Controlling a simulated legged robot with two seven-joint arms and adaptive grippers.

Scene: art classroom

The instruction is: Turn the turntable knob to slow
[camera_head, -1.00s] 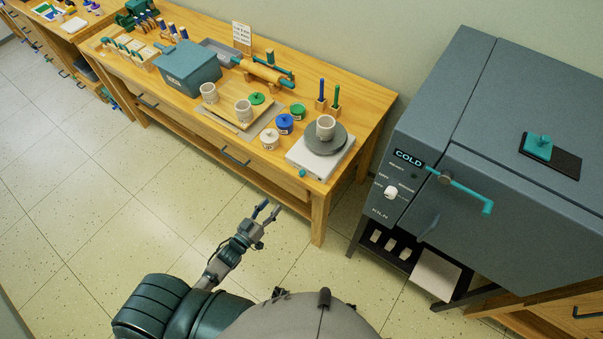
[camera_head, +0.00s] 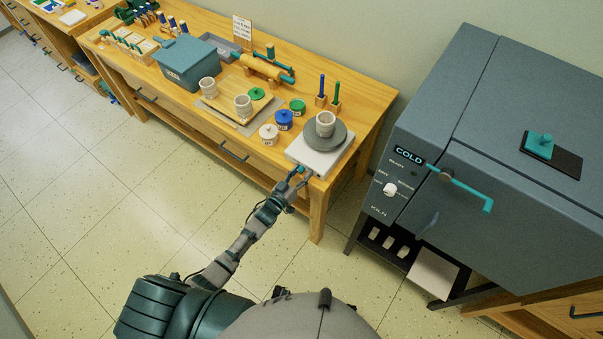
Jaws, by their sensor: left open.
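The turntable (camera_head: 336,152) has a pale square base and a grey round wheel with a pale cup (camera_head: 325,124) upright on it. It stands at the front right of the wooden workbench. Its small teal knob (camera_head: 301,169) is on the front side of the base, partly hidden by my left gripper. My left gripper (camera_head: 303,174) is at the bench's front edge with its open fingertips around or right beside the knob. I cannot tell whether they touch it, and the knob's marking is too small to read. My right gripper is not in view.
Lidded jars (camera_head: 284,120), more cups (camera_head: 243,105) and a teal-grey bin (camera_head: 187,63) stand left of the turntable. A large grey kiln (camera_head: 480,130) reading COLD stands to the right, with a white dial and teal handle. Open tiled floor lies in front of the bench.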

